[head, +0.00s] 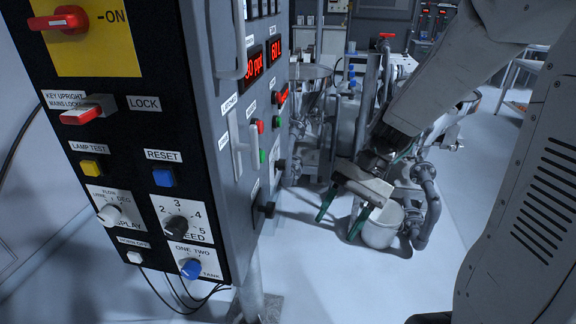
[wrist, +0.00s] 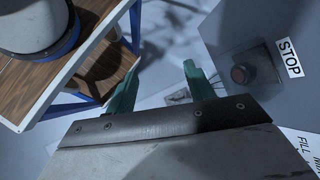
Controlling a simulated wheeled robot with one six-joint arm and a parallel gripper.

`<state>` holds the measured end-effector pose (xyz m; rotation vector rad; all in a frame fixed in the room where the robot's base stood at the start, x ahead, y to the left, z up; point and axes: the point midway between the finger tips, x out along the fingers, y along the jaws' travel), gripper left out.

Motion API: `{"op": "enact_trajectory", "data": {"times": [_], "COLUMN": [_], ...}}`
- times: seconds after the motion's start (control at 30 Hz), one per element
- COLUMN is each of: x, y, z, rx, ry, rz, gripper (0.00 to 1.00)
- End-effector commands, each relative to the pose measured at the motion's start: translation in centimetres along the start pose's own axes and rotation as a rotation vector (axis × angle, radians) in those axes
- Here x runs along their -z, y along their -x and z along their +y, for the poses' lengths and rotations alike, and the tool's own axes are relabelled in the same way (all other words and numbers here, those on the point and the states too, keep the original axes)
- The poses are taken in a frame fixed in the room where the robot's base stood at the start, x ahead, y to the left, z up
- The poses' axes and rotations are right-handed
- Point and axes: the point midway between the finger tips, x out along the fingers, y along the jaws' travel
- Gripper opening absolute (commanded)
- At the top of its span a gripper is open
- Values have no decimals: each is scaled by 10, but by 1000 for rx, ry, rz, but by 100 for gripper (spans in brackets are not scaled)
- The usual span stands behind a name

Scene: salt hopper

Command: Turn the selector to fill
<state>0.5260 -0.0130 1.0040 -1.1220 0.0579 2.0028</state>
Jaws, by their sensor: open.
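A label reading FILL and the start of another word (wrist: 304,143) shows at the lower right edge of the wrist view. The selector it belongs to is not visible there; it is cut off by the frame or hidden by my gripper. In the head view I cannot tell which knob is the fill selector.
The control cabinet (head: 136,124) fills the left, with a TANK knob (head: 190,269), a SPEED knob (head: 176,226) and a red switch (head: 62,20). Floor between is clear.

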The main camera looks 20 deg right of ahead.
Motion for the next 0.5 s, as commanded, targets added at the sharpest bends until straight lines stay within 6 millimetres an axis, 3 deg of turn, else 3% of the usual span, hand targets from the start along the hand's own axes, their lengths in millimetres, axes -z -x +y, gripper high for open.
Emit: {"op": "enact_trajectory", "data": {"times": [0.27, 0.5], "x": [89, 181], "y": [-3, 22], "z": [-44, -73], "rx": [445, 872], "ry": [-368, -635], "rz": [-240, -381], "gripper": [53, 53]}}
